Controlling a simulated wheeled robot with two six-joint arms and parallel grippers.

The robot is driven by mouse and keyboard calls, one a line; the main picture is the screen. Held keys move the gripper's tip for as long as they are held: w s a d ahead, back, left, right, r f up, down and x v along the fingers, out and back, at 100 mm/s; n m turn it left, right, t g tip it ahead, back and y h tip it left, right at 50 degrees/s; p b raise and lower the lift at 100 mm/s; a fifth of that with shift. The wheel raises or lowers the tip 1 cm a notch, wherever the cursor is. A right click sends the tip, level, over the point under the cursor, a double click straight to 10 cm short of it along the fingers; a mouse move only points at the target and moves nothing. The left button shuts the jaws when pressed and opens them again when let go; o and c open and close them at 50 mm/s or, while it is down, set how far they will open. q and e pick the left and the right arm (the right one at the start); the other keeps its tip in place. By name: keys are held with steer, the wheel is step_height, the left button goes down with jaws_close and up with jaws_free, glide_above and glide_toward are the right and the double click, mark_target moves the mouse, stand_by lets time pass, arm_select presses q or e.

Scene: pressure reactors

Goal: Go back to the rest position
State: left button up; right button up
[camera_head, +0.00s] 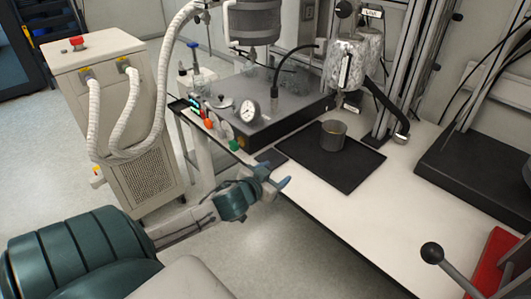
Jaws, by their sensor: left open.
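My left gripper (272,178) is in the middle of the head view, at the end of my left arm that comes in from the left. Its blue fingertips are apart and nothing shows between them. It is at the near left edge of the white bench (395,215), close to a small dark pad (270,158). My right gripper does not show.
A black mat (340,168) with a grey metal cup (333,135) lies on the bench. Behind it stands a reactor base with a round gauge (249,111). A beige hose unit (115,120) stands left. A black-knobbed lever (432,253) is at lower right.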

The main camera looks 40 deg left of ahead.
arm_select(q)
steer(key=shift+s+d+f, duration=0.15)
steer(key=shift+s+f, duration=0.35)
steer(key=shift+s, duration=0.15)
